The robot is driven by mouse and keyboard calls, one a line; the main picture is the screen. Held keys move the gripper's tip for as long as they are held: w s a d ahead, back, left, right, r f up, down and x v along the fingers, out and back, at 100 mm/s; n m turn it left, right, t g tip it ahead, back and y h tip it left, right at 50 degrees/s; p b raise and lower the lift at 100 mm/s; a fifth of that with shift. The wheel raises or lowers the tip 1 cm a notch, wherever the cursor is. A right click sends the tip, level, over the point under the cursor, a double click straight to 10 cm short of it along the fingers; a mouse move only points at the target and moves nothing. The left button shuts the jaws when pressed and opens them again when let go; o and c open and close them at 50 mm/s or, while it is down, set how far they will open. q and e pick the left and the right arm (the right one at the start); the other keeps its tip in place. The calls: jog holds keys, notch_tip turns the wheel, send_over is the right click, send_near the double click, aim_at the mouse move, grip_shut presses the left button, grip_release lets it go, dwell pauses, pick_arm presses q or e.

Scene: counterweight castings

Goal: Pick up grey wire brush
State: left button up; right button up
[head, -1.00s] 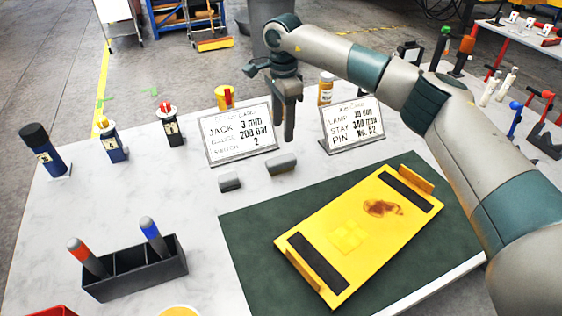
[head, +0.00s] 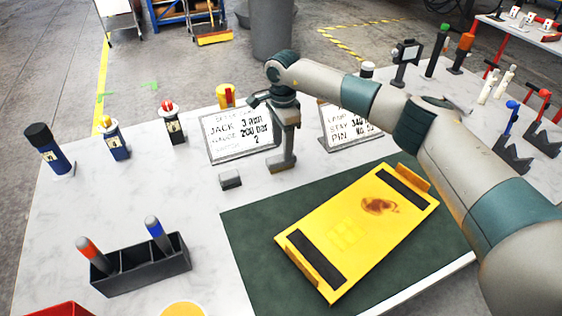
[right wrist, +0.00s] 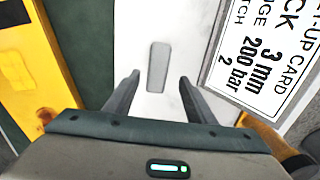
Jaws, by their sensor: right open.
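One grey block (head: 230,180) lies by itself in front of the left card. In the right wrist view a long grey block (right wrist: 158,67) with rounded ends lies lengthwise between the open, empty fingers, with a gap on both sides. My left gripper is not in view.
A white card (head: 240,148) stands close behind the gripper, a second card (head: 345,125) to its right. A yellow plate (head: 345,232) lies on a dark green mat (head: 240,245) at front right. A black holder (head: 140,272) with two markers stands front left.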

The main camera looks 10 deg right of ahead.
aim_at(281, 157)
jog(key=shift+s+a+f+p, duration=0.1)
jog(key=shift+s+f+p, duration=0.05)
jog(key=shift+f+p, duration=0.4)
notch_tip(281, 157, down, 3)
jog(key=shift+s+a+r+p, duration=0.1)
jog(key=shift+s+a+p, duration=0.05)
jog(key=shift+p, duration=0.75)
jog(key=shift+f, duration=0.65)
jog(key=shift+c, duration=0.6)
jog(key=c, duration=1.1)
